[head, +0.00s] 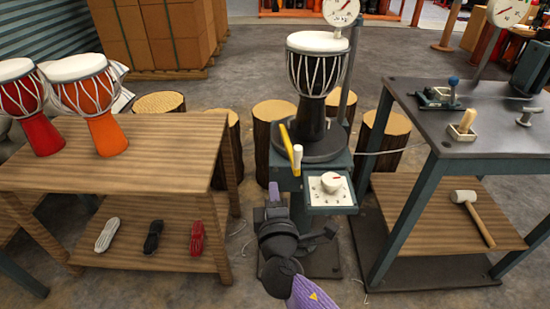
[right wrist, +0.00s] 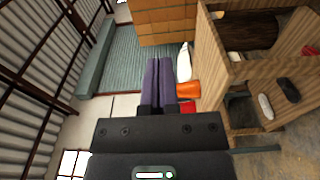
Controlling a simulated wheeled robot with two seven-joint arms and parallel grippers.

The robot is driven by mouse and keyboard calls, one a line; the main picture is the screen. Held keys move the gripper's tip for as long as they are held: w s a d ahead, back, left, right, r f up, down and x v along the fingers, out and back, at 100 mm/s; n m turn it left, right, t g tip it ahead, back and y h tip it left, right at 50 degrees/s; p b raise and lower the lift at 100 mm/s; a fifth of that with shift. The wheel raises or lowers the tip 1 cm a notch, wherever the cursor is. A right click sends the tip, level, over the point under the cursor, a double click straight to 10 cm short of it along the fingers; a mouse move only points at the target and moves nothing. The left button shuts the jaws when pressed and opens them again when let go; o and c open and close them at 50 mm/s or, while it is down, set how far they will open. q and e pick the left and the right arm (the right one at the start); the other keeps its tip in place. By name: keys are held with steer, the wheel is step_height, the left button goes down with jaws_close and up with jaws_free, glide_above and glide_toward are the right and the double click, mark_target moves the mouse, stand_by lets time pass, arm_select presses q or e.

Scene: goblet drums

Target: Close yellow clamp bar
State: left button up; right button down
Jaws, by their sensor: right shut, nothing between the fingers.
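The yellow clamp bar (head: 287,142) stands tilted at the front left of the black round turntable (head: 322,146), beside a pale upright handle (head: 297,158). A black goblet drum (head: 317,75) with a white head stands upright on the turntable. My right gripper (head: 273,192) is in front of the stand, below the yellow bar and apart from it. Its purple fingers are shut together with nothing between them, as the right wrist view (right wrist: 160,80) also shows. The yellow bar does not show in the right wrist view. My left gripper is not in view.
A control box (head: 329,190) with a white dial juts out right of my right gripper. A wooden table (head: 150,150) with red and orange drums is at left. A dark workbench (head: 480,130) is at right. Log stools (head: 274,125) stand behind the stand.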

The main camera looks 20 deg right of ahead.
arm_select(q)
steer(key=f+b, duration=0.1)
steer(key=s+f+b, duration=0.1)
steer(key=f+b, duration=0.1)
arm_select(e)
steer(key=w+d, duration=0.6)
steer(key=w, duration=0.2)
steer(key=shift+w, duration=0.35)
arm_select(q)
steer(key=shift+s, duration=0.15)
arm_select(e)
steer(key=shift+f, duration=0.1)
